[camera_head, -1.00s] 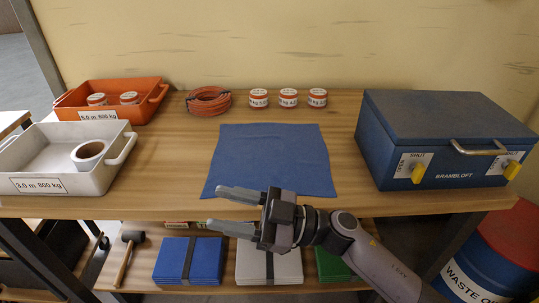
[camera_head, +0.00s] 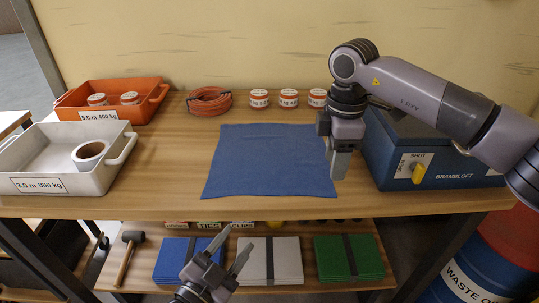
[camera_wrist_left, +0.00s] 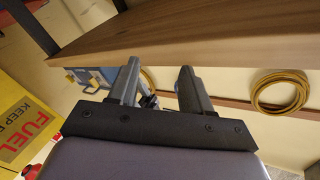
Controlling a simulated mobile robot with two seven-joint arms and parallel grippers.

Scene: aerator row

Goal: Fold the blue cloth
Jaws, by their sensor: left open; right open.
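The blue cloth (camera_head: 268,162) lies flat and spread out in the middle of the wooden table (camera_head: 165,160), its front edge near the table's front edge. My left gripper (camera_head: 235,241) is open and empty in the head view, in front of and lower in the picture than the cloth, by the lower shelf. In the left wrist view its two fingers (camera_wrist_left: 158,80) stand apart with nothing between them, below a wooden board edge. My right gripper (camera_head: 340,167) points down at the cloth's right edge; its fingers overlap in this view, and I cannot tell whether they touch the cloth.
A blue box (camera_head: 440,174) stands to the right, partly behind my right arm. A white tray (camera_head: 65,178) with a tape roll and an orange tray (camera_head: 150,92) are left. An orange hose coil (camera_head: 209,101) and small tins (camera_head: 288,99) stand behind the cloth.

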